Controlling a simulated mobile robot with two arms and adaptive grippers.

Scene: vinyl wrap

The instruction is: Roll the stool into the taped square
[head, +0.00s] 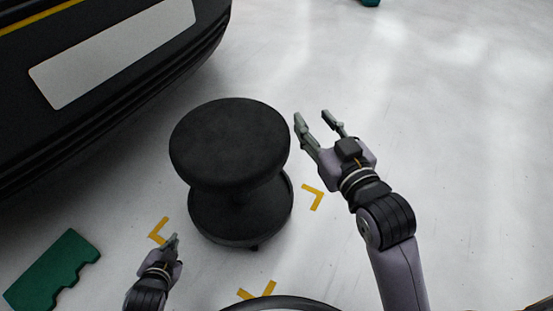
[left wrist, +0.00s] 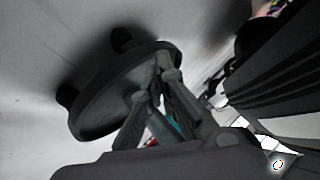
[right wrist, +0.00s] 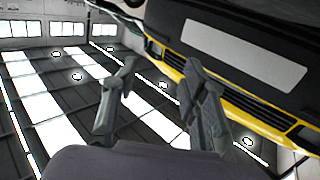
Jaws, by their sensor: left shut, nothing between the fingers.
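The black stool (head: 230,145) stands upright on the pale floor in the head view, with its round seat above a wide round base (head: 225,222). Yellow tape corners show right of the base (head: 314,198), left of it (head: 157,232) and in front of it (head: 257,291). Any corner behind the stool is hidden. My left gripper (head: 174,240) is shut and empty, low by the left tape corner and near the base. The left wrist view shows the base with casters (left wrist: 115,98) close to its fingers. My right gripper (head: 324,118) is open and empty, right of the seat.
A dark car bumper (head: 120,60) with a blank plate fills the upper left, also in the right wrist view (right wrist: 245,55). A green block (head: 52,270) lies on the floor at lower left. The floor to the right is clear.

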